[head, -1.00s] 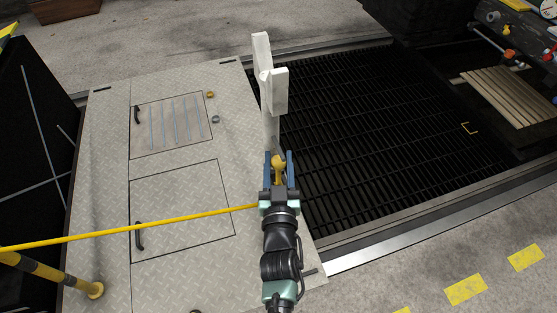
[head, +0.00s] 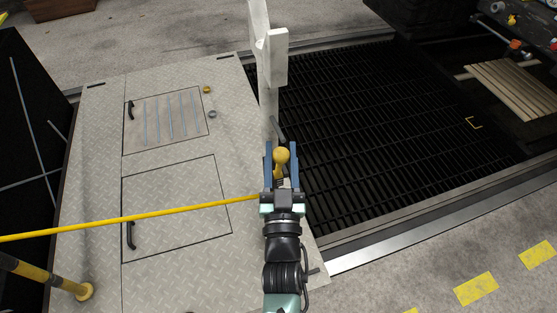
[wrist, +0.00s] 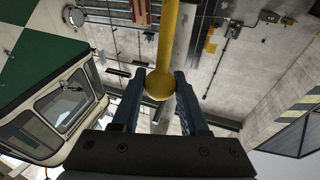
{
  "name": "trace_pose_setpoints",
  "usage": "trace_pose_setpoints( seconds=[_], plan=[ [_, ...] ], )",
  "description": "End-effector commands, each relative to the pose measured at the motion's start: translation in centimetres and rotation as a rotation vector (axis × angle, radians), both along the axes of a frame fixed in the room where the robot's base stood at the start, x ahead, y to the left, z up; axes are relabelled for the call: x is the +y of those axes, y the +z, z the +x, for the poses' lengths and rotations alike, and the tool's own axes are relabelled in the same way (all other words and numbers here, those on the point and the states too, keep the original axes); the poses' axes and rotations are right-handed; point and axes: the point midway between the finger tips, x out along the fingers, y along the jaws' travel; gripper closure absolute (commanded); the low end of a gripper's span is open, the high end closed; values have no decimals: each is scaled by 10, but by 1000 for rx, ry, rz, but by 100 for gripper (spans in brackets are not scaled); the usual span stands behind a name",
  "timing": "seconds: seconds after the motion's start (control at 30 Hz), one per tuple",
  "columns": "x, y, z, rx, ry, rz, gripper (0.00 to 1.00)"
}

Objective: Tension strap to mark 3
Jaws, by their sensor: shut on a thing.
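A yellow strap (head: 130,219) runs taut across the head view from the left edge to my gripper. My gripper (head: 281,150) is shut on a yellow ball-ended handle (head: 281,158), which shows between its blue fingers. In the wrist view the handle's ball (wrist: 159,84) sits between the fingertips, with a yellow bar (wrist: 169,35) running up from it. How strap and handle join is hidden by the gripper. A pale upright post (head: 273,55) with a notched top stands just beyond the gripper. No numbered mark is readable.
A tread-plate deck (head: 100,190) with two hatches lies left; the far hatch carries several grey strips (head: 165,117). A dark grating (head: 370,110) lies right of the post. A yellow-black rail (head: 45,275) stands at lower left. The wrist view shows a green-and-cream tram cab (wrist: 60,100).

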Motion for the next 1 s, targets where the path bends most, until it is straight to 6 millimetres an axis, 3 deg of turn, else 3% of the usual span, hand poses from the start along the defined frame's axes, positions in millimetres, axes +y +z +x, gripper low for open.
trace_pose_setpoints(
  seconds=[0.03, 0.6, 1.0],
  plan=[
    [-1, -14, -4, -35, -1, 12, 100],
    [-12, -28, -37, -410, 0, 131, 100],
    [-15, -31, -47, -546, -2, 176, 100]
  ],
)
